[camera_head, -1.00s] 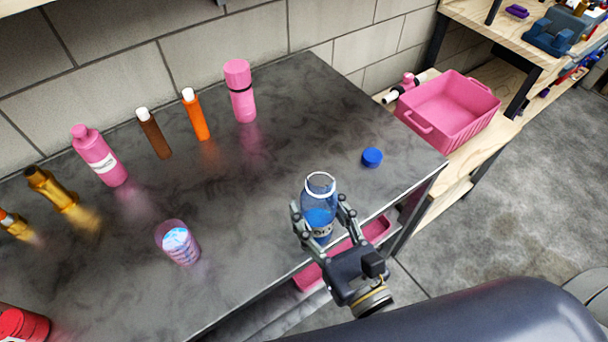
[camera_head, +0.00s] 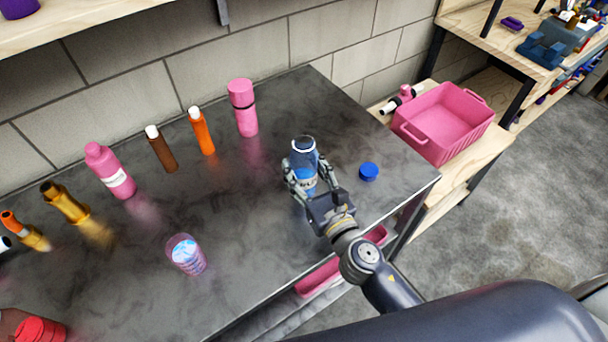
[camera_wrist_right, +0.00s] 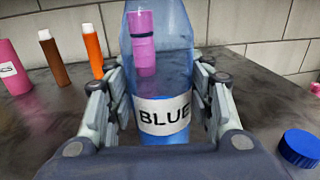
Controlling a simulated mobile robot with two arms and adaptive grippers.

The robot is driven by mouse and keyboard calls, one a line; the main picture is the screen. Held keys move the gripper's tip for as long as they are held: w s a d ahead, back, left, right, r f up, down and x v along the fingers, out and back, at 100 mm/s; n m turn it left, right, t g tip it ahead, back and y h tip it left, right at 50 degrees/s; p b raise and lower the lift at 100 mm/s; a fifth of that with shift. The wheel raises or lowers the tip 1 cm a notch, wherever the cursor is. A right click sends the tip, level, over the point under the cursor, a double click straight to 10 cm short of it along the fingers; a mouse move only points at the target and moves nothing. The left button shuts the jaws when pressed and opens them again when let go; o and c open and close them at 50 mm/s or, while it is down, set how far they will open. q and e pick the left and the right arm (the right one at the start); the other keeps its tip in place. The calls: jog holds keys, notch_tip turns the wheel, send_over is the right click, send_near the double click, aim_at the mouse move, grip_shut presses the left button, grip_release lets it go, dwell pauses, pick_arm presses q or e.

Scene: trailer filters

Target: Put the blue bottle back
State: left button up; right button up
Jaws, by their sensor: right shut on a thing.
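The blue bottle (camera_head: 303,158) is translucent, upright and has no cap on it. My right gripper (camera_head: 302,180) is shut on it over the dark table. In the right wrist view the bottle (camera_wrist_right: 163,60) stands between the two fingers of the gripper (camera_wrist_right: 160,105), and its white label reads "BLUE". I cannot tell whether its base touches the table. A blue cap (camera_head: 369,172) lies on the table to the right of the bottle, and it also shows in the right wrist view (camera_wrist_right: 300,148). My left gripper is not in view.
Along the wall stand a pink flask (camera_head: 243,108), an orange bottle (camera_head: 202,132), a brown bottle (camera_head: 161,149) and a pink bottle (camera_head: 110,171). A cup (camera_head: 186,255) stands nearer the front. A pink crate (camera_head: 443,123) sits on a shelf at right. Table between bottle and wall is clear.

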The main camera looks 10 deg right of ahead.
aim_at(309, 187)
jog(key=shift+f+b, duration=0.7)
jog(key=shift+f, duration=0.65)
jog(key=shift+f, duration=0.1)
jog(key=shift+f, duration=0.15)
jog(key=o, duration=1.3)
jog(key=shift+r, duration=0.2)
jog(key=b+v, duration=0.2)
jog(key=v, duration=0.3)
jog(key=b+v, duration=0.2)
jog(key=v, duration=0.3)
jog(key=shift+s+d+f+b, duration=0.1)
jog(key=shift+f+b, duration=0.15)
jog(key=shift+b, duration=0.05)
jog(key=shift+s+d+r+b, duration=0.15)
jog(key=shift+s+b, duration=0.1)
jog(key=shift+s, duration=0.2)
jog(key=shift+s+d+r+b, duration=0.1)
jog(key=shift+s+b, duration=0.1)
jog(key=shift+s, duration=0.25)
